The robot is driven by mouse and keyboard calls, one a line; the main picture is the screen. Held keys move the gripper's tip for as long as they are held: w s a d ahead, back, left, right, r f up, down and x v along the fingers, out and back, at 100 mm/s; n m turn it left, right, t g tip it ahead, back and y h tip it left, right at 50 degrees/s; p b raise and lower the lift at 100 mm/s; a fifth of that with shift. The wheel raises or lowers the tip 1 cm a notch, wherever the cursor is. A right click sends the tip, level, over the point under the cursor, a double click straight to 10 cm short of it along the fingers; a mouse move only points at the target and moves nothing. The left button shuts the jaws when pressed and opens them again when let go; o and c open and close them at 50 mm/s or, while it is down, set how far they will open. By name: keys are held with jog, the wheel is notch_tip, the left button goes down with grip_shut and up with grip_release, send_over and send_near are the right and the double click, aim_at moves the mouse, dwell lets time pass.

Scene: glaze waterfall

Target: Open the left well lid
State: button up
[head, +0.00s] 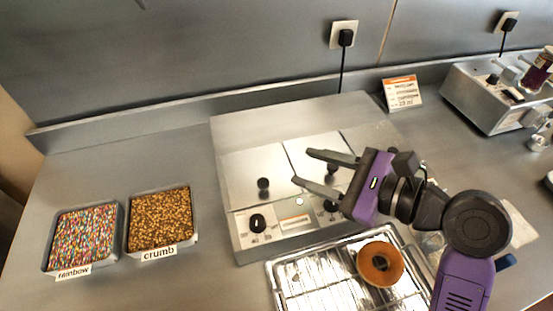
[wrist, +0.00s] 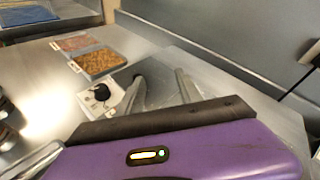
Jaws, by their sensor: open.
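The metal well unit (head: 240,222) stands in the middle of the counter. Its left well lid (head: 240,165) is a flat steel plate lying closed, with a small black knob (head: 263,184) near its front. The right lid (head: 300,145) beside it is also flat, with its knob (head: 332,168) partly behind my gripper. My gripper (head: 303,167) is open and empty, above the unit to the right of the left knob, its fingers pointing left. In the wrist view my open fingers (wrist: 162,82) reach over the steel lid surface; I cannot make out the lid knob there.
A tray of rainbow sprinkles (head: 84,238) and a tray of crumb (head: 160,220) sit to the left. A price card (head: 402,93) stands behind. The counter between trays and unit is clear.

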aim_at(265, 182)
jog(key=shift+s+a+f+m+g, duration=0.3)
jog(key=shift+s+f+m+g, duration=0.2)
jog(key=shift+s, duration=0.15)
jog(key=shift+s+a+f+m+g, duration=0.25)
jog(key=shift+s+f+m+g, duration=0.25)
jog(key=shift+s, duration=0.1)
jog(key=shift+s+f+m, duration=0.15)
jog(key=shift+s+m, duration=0.05)
jog(key=shift+m, duration=0.1)
jog(key=shift+w+a+f, duration=0.2)
jog(key=shift+a, duration=0.15)
jog(key=shift+x, duration=3.5)
grip_shut()
